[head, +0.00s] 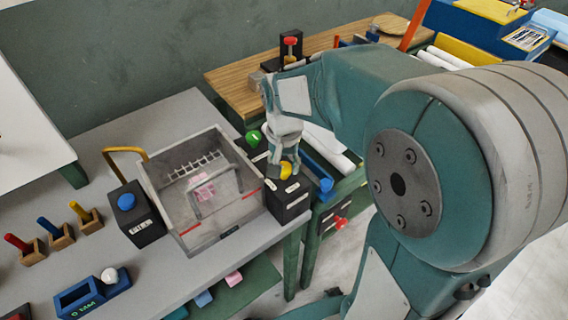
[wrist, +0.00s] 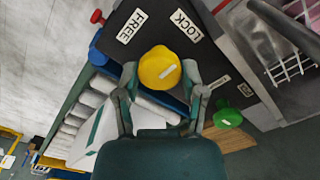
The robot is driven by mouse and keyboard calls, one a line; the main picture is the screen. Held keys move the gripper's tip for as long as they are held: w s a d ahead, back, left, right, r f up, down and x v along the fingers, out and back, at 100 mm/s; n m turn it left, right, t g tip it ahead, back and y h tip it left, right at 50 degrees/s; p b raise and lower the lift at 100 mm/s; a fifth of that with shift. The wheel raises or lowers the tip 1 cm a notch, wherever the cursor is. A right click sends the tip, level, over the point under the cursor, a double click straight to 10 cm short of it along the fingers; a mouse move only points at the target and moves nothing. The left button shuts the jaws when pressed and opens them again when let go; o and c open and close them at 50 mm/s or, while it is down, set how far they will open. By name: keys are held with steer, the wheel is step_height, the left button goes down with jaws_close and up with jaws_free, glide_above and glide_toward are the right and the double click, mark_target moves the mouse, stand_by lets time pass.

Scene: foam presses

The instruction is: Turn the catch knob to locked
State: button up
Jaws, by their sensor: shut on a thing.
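The catch knob is yellow with a white line on its top, and shows in the wrist view (wrist: 158,66) and the head view (head: 286,171). It sits on a black block (head: 288,203) at the right side of the clear press box (head: 222,221). In the wrist view the block carries a FREE label (wrist: 132,25) upper left of the knob and a LOCK label (wrist: 187,26) upper right. The white line slants up to the right. My gripper (wrist: 162,90) has a finger on each side of the knob and is shut on it; the exact contact is hard to see.
A green button (head: 253,139) is close behind the knob, and a blue knob (head: 326,185) is to its right. Another blue knob stands on a black block (head: 136,222) left of the box. Coloured pegs (head: 62,234) stand farther left.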

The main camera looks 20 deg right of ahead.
steer(key=shift+s+f, duration=0.1)
steer(key=shift+s, duration=0.05)
stand_by(0.3)
steer(key=o, duration=1.2)
steer(key=shift+c, duration=0.2)
steer(key=shift+a, duration=0.1)
steer(key=shift+r, duration=0.4)
step_height(320, 180, up, 11)
steer(key=shift+r, duration=0.1)
